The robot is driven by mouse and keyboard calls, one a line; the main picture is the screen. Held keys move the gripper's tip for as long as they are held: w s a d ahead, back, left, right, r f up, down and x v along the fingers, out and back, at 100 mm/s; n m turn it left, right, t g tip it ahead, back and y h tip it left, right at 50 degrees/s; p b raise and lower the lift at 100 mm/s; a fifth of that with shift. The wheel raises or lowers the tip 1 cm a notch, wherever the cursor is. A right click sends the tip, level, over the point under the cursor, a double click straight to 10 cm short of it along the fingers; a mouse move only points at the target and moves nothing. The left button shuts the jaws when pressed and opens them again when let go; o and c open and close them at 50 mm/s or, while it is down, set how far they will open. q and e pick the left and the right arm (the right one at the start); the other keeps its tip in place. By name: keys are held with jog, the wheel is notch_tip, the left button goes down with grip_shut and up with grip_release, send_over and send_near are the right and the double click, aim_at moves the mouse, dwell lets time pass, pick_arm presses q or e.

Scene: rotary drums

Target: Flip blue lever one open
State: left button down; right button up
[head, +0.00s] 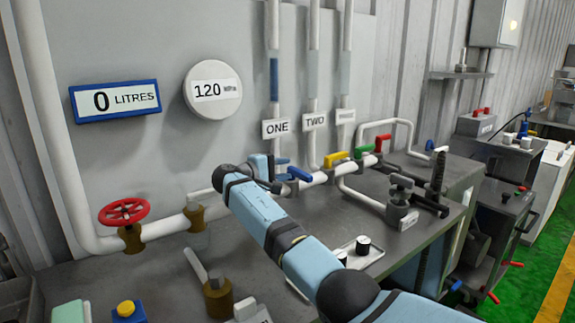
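The blue lever (299,174) sits on the white horizontal pipe below the upright pipe with the sign ONE (276,128). It points up and to the left, toward my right gripper. My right arm reaches in from the bottom and bends at its far end toward the lever. My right gripper (277,178) is right beside the lever's left end. It is small and partly hidden by my own wrist, so I cannot tell whether it touches the lever or how far its fingers are apart. My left gripper is out of view.
Yellow (336,158), green (364,151) and red (383,138) levers follow to the right on the pipe. A red wheel valve (124,211) stands at the left. A gauge (212,90) reads 120, and a blue-framed display (115,101) reads 0 LITRES.

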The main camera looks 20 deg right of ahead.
pick_arm(q)
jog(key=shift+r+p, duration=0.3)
jog(key=shift+p, duration=0.5)
pick_arm(e)
jog(key=shift+s+f+v, duration=0.15)
jog(key=shift+v, duration=1.15)
jog(key=shift+s+f+v, duration=0.15)
jog(key=shift+f+v, duration=0.05)
jog(key=shift+v, duration=1.1)
jog(key=shift+d, duration=0.1)
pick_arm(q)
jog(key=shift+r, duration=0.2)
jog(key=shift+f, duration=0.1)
